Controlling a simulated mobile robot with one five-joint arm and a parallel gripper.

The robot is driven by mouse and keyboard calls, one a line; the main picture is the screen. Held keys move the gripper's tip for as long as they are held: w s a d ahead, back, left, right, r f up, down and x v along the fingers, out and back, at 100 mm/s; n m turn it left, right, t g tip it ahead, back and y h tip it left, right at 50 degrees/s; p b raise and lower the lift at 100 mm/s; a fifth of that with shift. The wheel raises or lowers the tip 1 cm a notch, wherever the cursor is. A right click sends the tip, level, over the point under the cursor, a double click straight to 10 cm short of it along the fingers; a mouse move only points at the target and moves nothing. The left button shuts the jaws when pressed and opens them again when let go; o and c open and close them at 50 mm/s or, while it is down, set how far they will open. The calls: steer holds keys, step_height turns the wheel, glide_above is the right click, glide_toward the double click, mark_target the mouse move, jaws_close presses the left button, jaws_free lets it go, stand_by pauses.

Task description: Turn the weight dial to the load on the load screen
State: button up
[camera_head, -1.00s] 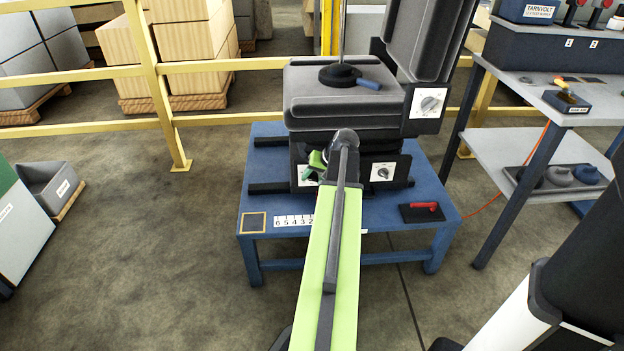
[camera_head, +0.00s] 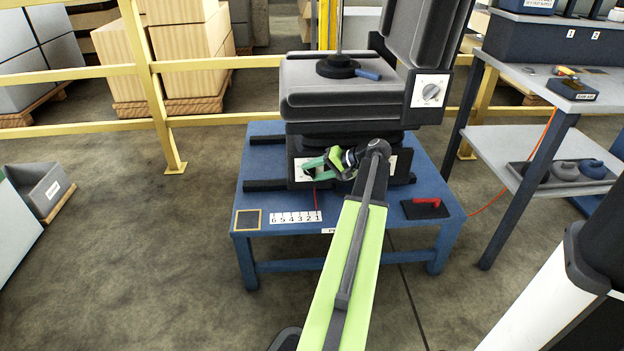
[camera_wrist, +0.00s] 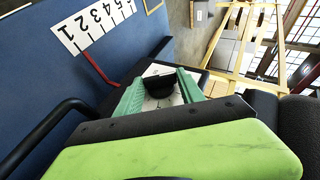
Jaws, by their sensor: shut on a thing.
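A dark grey cab seat (camera_head: 345,95) stands on a blue bench. My gripper (camera_head: 314,168) is at the left dial panel low on the seat's front. In the wrist view my gripper's green fingers (camera_wrist: 160,92) are shut on a black dial knob (camera_wrist: 161,87), one finger on each side. The knob sits on a white dial plate (camera_wrist: 153,71), whose markings are mostly hidden by the fingers. A red pointer (camera_wrist: 95,68) reaches toward a white number scale (camera_wrist: 92,25), near its low-number end. I cannot make out a load screen.
The blue bench (camera_head: 262,195) carries a red handle (camera_head: 426,201) on a black plate at right. Another dial (camera_head: 431,92) is on the backrest side. My arm covers most of the right front panel. A worktable (camera_head: 530,40) stands right; yellow rails (camera_head: 220,62) run behind.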

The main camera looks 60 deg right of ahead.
steer(key=shift+s+d, duration=0.1)
steer(key=shift+d, duration=0.1)
stand_by(0.3)
steer(key=o, duration=1.4)
steer(key=shift+c, duration=0.2)
steer(key=shift+a, duration=0.1)
steer(key=p+v, duration=0.8)
steer(key=v, duration=0.9)
steer(key=shift+s+f+p, duration=0.2)
steer(key=shift+s+p, duration=0.15)
steer(key=shift+p, duration=0.05)
